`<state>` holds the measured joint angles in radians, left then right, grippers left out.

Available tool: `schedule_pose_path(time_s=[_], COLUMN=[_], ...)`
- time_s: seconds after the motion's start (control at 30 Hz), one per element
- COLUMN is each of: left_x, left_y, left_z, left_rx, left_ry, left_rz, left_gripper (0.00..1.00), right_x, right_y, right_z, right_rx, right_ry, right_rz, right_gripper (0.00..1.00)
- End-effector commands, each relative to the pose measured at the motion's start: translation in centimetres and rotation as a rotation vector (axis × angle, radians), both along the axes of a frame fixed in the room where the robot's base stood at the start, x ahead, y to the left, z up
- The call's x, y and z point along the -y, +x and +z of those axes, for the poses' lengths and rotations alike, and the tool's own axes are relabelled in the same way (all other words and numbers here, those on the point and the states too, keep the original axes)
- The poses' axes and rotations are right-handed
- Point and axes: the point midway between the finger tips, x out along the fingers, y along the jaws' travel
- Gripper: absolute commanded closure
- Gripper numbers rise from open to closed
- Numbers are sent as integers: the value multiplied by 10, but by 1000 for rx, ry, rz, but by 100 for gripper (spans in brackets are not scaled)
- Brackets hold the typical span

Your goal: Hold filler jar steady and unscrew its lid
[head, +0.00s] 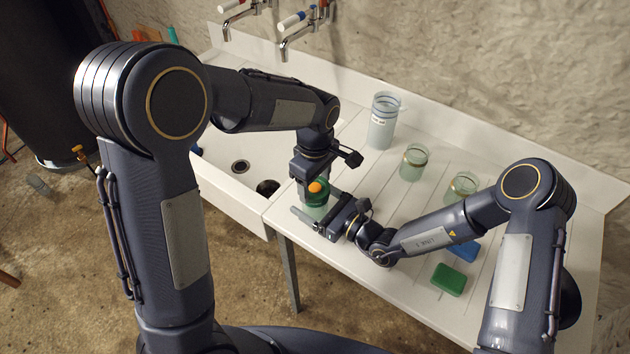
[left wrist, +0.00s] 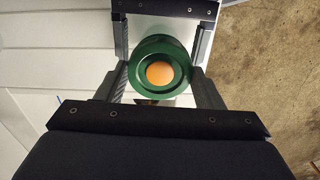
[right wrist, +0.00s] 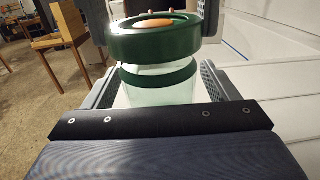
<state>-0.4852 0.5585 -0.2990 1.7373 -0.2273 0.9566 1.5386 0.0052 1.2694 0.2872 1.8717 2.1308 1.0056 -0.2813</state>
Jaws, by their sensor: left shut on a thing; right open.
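The filler jar (head: 316,211) is clear pale glass with a green band (right wrist: 160,76) near its top. It stands near the front edge of the worktop. Its green lid (right wrist: 155,42) has an orange centre, which also shows from above in the left wrist view (left wrist: 160,73). My left gripper (head: 315,187) points down and is shut on the lid. My right gripper (head: 318,220) reaches in low from the right and is open, a finger on each side of the jar. A pale strip shows between lid and band; I cannot tell whether the lid is seated.
A tall labelled jar (head: 382,121) and two open banded jars (head: 413,162) (head: 462,187) stand farther back. A green block (head: 448,279) and a blue block (head: 463,250) lie at right, near my right arm. A sink (head: 225,145) opens at left, below wall taps (head: 300,30).

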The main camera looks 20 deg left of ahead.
Motion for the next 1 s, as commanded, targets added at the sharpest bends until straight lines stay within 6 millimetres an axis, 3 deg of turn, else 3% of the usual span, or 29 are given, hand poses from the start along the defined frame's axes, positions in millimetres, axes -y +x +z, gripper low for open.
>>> schedule_pose_path(time_s=[0.2,0.5,0.9,0.93,1.0], left_x=[0,0,0,0,0], left_y=[0,0,0,0,0], left_z=[0,0,0,0,0], left_rx=[0,0,0,0,0], left_ry=[0,0,0,0,0], left_rz=[0,0,0,0,0], left_gripper=[60,60,60,40,49], right_x=[-12,-13,-13,-13,-13], right_y=[5,5,5,5,5], right_z=[0,0,0,0,0], right_rx=[-1,-1,0,-1,-1], right_ry=[0,0,0,0,0], right_rz=[0,0,0,0,0], right_gripper=[19,19,70,72,72])
